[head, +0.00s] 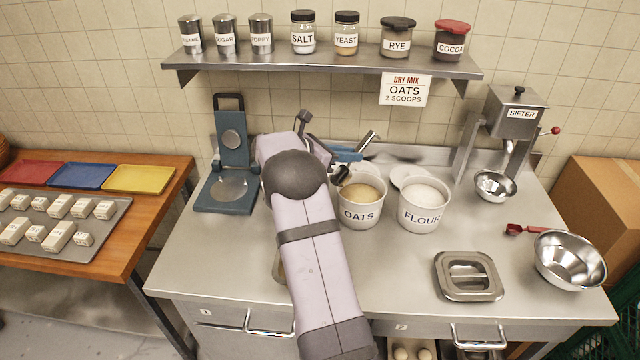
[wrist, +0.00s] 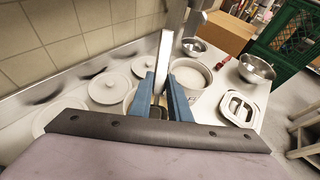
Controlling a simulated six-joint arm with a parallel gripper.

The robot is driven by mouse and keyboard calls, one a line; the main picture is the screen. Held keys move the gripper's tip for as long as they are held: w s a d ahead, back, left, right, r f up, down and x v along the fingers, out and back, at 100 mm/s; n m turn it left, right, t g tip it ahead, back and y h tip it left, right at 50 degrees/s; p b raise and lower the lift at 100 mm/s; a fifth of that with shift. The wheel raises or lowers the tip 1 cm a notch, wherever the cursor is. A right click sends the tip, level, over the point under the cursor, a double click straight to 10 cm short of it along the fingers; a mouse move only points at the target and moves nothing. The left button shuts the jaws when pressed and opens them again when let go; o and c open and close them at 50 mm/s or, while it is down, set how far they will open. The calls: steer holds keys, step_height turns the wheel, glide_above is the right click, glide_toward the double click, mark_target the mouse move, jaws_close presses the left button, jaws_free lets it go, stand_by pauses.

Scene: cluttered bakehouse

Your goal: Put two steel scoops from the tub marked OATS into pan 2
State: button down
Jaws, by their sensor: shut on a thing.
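The white tub marked OATS (head: 362,224) stands open on the counter, filled with tan oats. My gripper (head: 347,153) is behind and above it, its blue fingers shut on a steel thing (head: 369,139) that looks like the scoop. In the wrist view the fingers (wrist: 163,95) close on its long steel part (wrist: 162,60), which slants upward. Whether it holds oats cannot be seen. A rectangular steel lid (head: 468,276) lies at the front right, near a small label 2 (head: 402,327) on the counter front. Whether pan 2 is under it cannot be told. My arm hides the counter's middle.
The FLOUR tub (head: 424,216) stands right of OATS, with round white lids behind. A sifter (head: 515,112), small bowl (head: 494,186), large bowl (head: 570,260) and red scoop (head: 525,230) are right. A blue press-like device (head: 232,150) stands left; a jar shelf (head: 330,64) hangs above.

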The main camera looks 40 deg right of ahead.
mark_target(360, 148)
steer(key=shift+n+t+h, duration=0.5)
steer(key=shift+h, duration=0.1)
steer(key=d, duration=0.1)
steer(key=d+r, duration=0.1)
steer(key=s+d, duration=0.1)
steer(key=d, duration=0.1)
steer(key=shift+r, duration=0.35)
steer(key=shift+f+b, duration=0.2)
steer(key=shift+b, duration=0.1)
step_height(360, 148, down, 12)
steer(key=b, duration=0.9)
steer(key=shift+r+p, duration=4.15)
steer(key=shift+r, duration=1.6)
